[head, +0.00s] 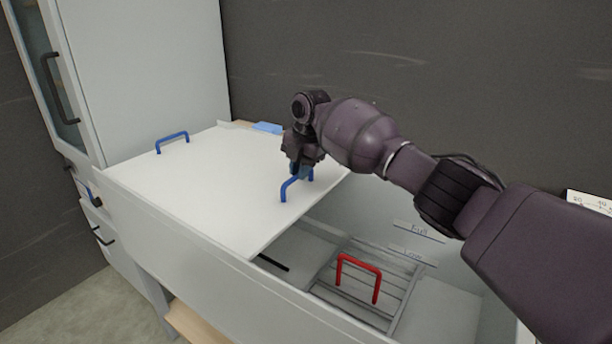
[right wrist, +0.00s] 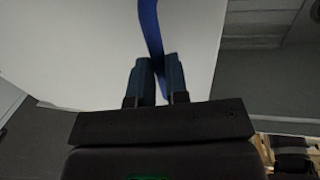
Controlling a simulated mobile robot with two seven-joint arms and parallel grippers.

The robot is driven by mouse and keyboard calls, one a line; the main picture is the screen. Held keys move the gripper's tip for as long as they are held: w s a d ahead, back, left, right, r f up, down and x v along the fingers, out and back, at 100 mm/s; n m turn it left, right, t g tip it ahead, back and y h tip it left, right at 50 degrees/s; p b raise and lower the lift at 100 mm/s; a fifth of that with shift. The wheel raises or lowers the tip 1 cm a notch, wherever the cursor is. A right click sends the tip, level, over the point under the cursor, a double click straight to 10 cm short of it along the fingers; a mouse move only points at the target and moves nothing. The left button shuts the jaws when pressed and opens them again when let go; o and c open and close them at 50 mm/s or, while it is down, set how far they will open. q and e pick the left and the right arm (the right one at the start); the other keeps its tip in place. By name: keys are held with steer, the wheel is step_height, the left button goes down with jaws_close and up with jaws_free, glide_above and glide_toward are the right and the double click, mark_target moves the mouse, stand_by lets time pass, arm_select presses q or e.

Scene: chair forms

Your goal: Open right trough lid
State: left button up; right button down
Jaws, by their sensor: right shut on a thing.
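The white trough lid (head: 210,190) lies flat over the left and middle part of the grey trough (head: 185,240). It has two blue handles: one at the far left (head: 172,141) and one near its right edge (head: 297,186). My right gripper (head: 302,172) is shut on the right blue handle, at its upper end. In the right wrist view the fingers (right wrist: 158,80) close around the blue handle (right wrist: 150,28) above the white lid (right wrist: 70,45). The trough's right part is uncovered. My left gripper is not in view.
A red handle (head: 358,272) stands on a slatted grey rack (head: 350,296) inside the uncovered part. A black bar (head: 273,262) lies beside the lid edge. A tall cabinet (head: 145,70) stands at the left. Small labels (head: 419,230) are on the trough's back wall.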

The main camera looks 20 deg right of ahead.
steer(key=shift+w+a, duration=0.25)
steer(key=shift+w, duration=0.05)
steer(key=c, duration=1.1)
jaws_free()
steer(key=shift+r, duration=0.5)
steer(key=shift+s+d+r+p, duration=0.25)
steer(key=shift+r+p, duration=0.05)
steer(key=shift+r, duration=1.3)
steer(key=shift+s+d+r+p, duration=0.2)
steer(key=shift+s+r+p, duration=0.1)
steer(key=shift+r, duration=1.35)
steer(key=shift+s+d+r+p, duration=0.25)
steer(key=shift+r, duration=1.35)
steer(key=shift+f, duration=0.1)
